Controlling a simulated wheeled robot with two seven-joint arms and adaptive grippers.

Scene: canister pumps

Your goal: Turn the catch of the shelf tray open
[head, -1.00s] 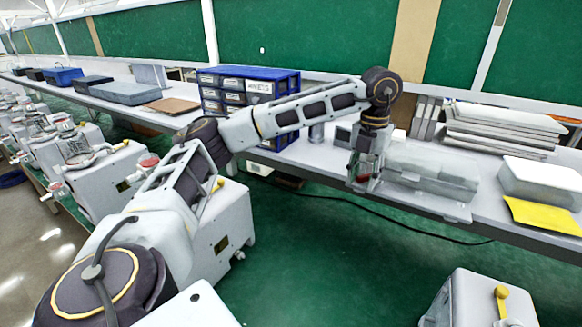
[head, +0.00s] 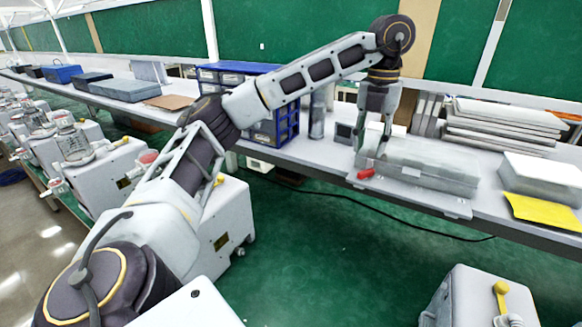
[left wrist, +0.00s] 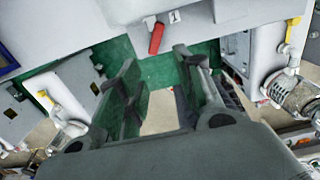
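The shelf tray (head: 440,168) is a grey, see-through box on a pale base plate on the shelf. Its red catch (head: 365,174) sticks out at the tray's front left corner. In the left wrist view the red catch (left wrist: 156,38) is a short lever beside a label marked 1, on a pale surface. My left gripper (head: 371,150) points down just above and behind the catch. In the left wrist view its two fingers (left wrist: 157,70) are apart with nothing between them, and the catch lies beyond their tips. My right gripper is not in view.
Blue drawer bins (head: 286,122) and a grey cylinder (head: 318,115) stand left of the tray. Stacked panels (head: 500,130), a white box (head: 545,175) and a yellow sheet (head: 543,212) lie to the right. White pump units line the left floor.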

